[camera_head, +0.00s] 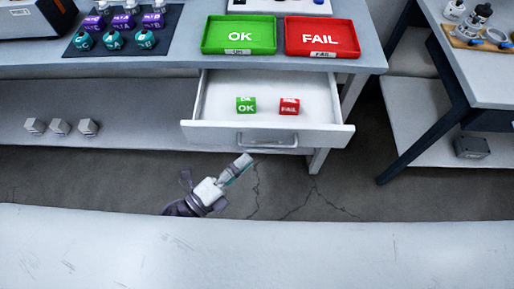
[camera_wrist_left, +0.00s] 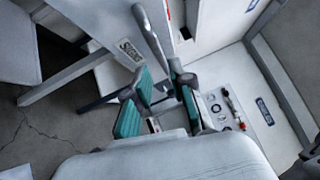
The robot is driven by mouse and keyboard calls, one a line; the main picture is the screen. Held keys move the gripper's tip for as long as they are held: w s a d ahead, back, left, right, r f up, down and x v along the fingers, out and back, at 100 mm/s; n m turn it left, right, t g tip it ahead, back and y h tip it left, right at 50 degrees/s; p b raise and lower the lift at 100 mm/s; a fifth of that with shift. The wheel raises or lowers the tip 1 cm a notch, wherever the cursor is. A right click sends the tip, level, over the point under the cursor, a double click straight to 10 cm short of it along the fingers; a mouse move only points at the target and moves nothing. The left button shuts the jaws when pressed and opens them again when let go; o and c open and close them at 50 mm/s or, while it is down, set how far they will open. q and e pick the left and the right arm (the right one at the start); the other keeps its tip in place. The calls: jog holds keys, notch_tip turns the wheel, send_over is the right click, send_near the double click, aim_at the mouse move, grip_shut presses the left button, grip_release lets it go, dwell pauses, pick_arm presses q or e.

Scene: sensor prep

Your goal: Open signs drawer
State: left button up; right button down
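The signs drawer (camera_head: 215,131) is pulled out from under the table in the head view. A green OK block (camera_head: 246,105) and a red FAIL block (camera_head: 289,106) lie inside it. Its bar handle (camera_head: 268,143) is on the front, and the handle (camera_wrist_left: 150,35) and a SIGNS label (camera_wrist_left: 130,50) also show in the left wrist view. My left gripper (camera_head: 244,162) is just below and left of the handle in the head view. In the left wrist view its teal-padded fingers (camera_wrist_left: 160,88) are apart, with the handle just beyond the tips. My right gripper is not in view.
A green OK tray (camera_head: 240,50) and a red FAIL tray (camera_head: 321,51) stand on the table above the drawer. A dark mat (camera_head: 74,47) with several bottles is at left. Several grey hexagonal pieces (camera_head: 60,127) sit on the lower shelf. Another table (camera_head: 490,85) stands at right.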

pick_arm(q)
jog(key=v, duration=0.5)
dwell(0.4)
jog(key=s+a+f+n+g+y+p, duration=0.1)
jog(key=a+f+n+y, duration=0.35)
jog(key=f, duration=0.45)
jog(key=a+f+n+g+y, duration=0.1)
jog(key=a+f+n+y, duration=0.2)
jog(key=f+n, duration=0.45)
jog(key=s+a+f+n+g+y+p, duration=0.1)
jog(key=a+f+n+y, duration=0.25)
jog(key=f, duration=0.75)
jog(key=s+a+f+n+g+y, duration=0.1)
jog(key=s+a+f+n+g, duration=0.1)
jog(key=s+f+n+g, duration=0.2)
jog(key=s+a+f+n+g+y+p, duration=0.1)
jog(key=s+f+n+g, duration=0.4)
jog(key=s+f, duration=0.6)
jog(key=s+a+n+y, duration=0.1)
jog(key=s, duration=0.6)
jog(key=shift+s+f+n, duration=0.2)
jog(key=shift+n, duration=0.15)
